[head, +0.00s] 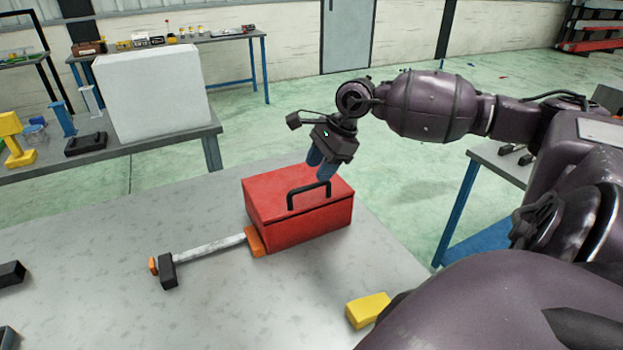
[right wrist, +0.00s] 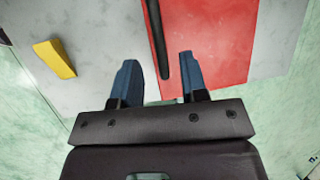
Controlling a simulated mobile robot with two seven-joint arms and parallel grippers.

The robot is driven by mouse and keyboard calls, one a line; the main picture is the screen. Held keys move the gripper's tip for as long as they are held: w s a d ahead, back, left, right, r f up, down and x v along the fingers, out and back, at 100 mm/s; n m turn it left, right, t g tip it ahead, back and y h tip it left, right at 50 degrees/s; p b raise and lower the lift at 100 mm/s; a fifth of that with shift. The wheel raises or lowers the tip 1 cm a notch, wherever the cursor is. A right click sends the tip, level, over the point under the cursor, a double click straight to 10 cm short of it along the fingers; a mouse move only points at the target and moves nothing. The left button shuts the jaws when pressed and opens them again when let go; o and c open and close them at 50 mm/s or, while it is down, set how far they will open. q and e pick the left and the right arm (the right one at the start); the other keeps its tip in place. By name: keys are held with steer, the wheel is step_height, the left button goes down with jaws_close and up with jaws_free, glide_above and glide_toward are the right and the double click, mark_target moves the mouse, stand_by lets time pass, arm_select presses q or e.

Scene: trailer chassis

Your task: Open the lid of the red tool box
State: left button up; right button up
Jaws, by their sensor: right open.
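The red tool box (head: 300,225) stands on the grey table with its lid shut. A black handle (head: 308,190) rises from the lid. My right gripper (head: 319,170) is above the far edge of the lid, behind the handle, with its blue fingers pointing down. In the right wrist view the fingers (right wrist: 160,65) are apart with nothing held. There the red lid (right wrist: 215,45) lies below, and the black handle (right wrist: 157,40) runs up the picture between the two fingertips. I cannot tell exactly how high the fingertips are above the lid. My left gripper is not in view.
A hammer (head: 205,251) lies left of the box, its orange end close to the box front. A yellow block (head: 368,310) sits at the near right and also shows in the right wrist view (right wrist: 54,59). A black item (head: 12,273) lies at the left edge.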

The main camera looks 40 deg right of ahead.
mark_target(312, 185)
steer(key=shift+x, duration=2.1)
steer(key=shift+r, duration=0.1)
jaws_close()
